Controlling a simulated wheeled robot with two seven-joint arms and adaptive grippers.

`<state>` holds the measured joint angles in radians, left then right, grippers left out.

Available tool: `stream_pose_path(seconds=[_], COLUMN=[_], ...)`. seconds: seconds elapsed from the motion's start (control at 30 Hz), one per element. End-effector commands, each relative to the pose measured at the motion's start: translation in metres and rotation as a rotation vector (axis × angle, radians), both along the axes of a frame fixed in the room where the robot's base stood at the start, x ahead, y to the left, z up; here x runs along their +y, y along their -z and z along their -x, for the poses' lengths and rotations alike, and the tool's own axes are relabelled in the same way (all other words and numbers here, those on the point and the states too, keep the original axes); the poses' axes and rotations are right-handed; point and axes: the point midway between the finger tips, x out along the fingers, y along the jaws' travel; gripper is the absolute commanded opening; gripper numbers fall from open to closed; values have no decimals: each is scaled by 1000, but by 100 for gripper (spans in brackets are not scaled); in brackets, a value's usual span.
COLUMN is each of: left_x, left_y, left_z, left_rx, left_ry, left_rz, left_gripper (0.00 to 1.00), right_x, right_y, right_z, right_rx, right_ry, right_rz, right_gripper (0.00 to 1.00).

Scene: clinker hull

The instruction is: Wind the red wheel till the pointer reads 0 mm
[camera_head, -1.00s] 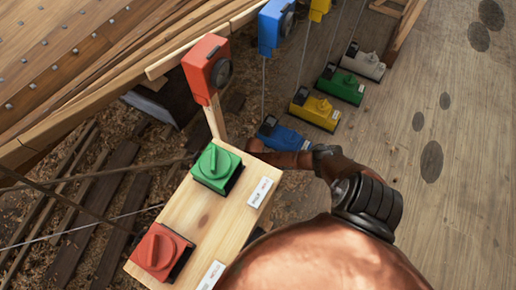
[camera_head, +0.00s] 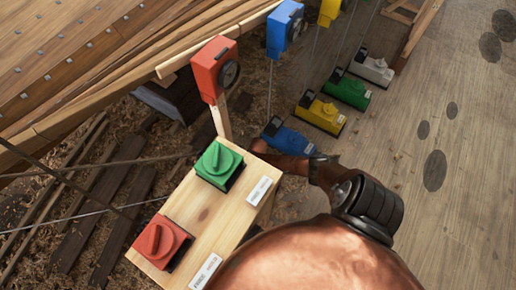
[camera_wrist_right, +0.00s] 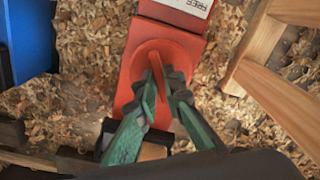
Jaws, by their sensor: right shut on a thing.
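The red wheel (camera_wrist_right: 138,58) is a round red disc with a raised grip bar on a red housing (camera_wrist_right: 133,103) in the right wrist view. My right gripper (camera_wrist_right: 160,84) has its green fingers shut on that raised bar. In the head view the wheel and this gripper are hidden behind the wooden stand and my arm. A red gauge box (camera_head: 209,66) with a dark round dial (camera_head: 230,74) stands on a wooden post. Its face is turned away to the right, and I cannot read its pointer. My left gripper is not in view.
A wooden stand (camera_head: 202,216) carries a green knob (camera_head: 217,162) and a red knob (camera_head: 160,243), with white labels. Blue (camera_head: 288,137), yellow (camera_head: 321,114), green and white units line up beyond. Taut lines cross at left. A blue thing (camera_wrist_right: 28,38) is beside the red housing.

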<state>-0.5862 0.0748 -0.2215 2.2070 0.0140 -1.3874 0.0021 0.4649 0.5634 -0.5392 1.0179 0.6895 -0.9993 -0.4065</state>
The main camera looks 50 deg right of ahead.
Motion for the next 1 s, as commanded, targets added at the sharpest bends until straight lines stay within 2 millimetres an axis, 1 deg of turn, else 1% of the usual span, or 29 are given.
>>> stream_pose_path(seconds=[0.1, 0.13, 0.37, 0.63, 0.77, 0.87, 1.0], left_x=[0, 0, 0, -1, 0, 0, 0], left_y=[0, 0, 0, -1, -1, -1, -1], left_z=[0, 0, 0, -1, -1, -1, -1], left_rx=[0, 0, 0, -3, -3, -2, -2], left_ry=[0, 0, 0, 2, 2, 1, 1], left_rz=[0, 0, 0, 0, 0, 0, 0], left_gripper=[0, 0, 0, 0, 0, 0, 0], right_x=[-1, -1, -1, 0, 0, 0, 0], right_y=[0, 0, 0, 0, -5, -15, -37], right_z=[0, 0, 0, 0, 0, -1, -1], right_rx=[1, 1, 1, 0, 0, -2, -3], right_ry=[0, 0, -1, -2, -2, -4, -4], right_rz=[2, 2, 1, 0, 0, -1, -1], right_gripper=[0, 10, 26, 26, 26, 26, 26])
